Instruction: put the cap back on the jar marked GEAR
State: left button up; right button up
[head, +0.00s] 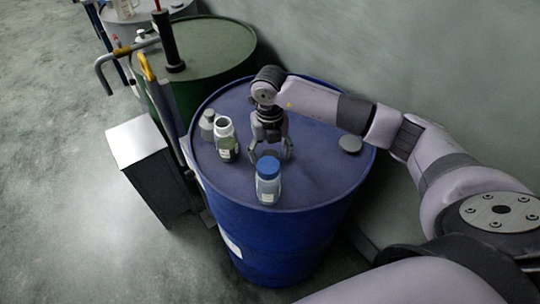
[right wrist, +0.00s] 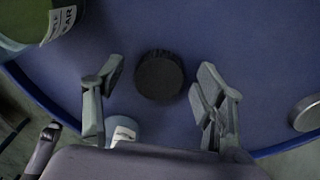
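The jar marked GEAR (head: 228,147) stands uncapped on the blue drum, greenish with a pale label. In the right wrist view its green side and label, partly cut off and ending in "AR" (right wrist: 62,18), show at the upper left. A round black cap (right wrist: 159,75) lies flat on the drum top. My right gripper (head: 271,154) points down above the drum, right of the jar. It is open, and in the right wrist view its fingers (right wrist: 158,95) stand either side of the cap, not visibly touching it. The cap is not clear in the head view. My left gripper is not in view.
A jar with a blue lid (head: 268,166) stands close in front of my right gripper. A grey bottle (head: 208,122) is behind the GEAR jar. A grey round lid (head: 350,144) lies at the right on the blue drum (head: 312,187). A green drum (head: 215,50) stands behind.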

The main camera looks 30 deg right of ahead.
jog(key=c, duration=0.8)
jog(key=shift+r, duration=0.2)
notch_tip(320, 180, up, 14)
jog(key=b, duration=0.3)
notch_tip(320, 180, up, 4)
jog(key=p, duration=0.1)
send_over(269, 154)
jog(key=shift+s+d+r, duration=0.1)
jog(key=shift+r, duration=0.75)
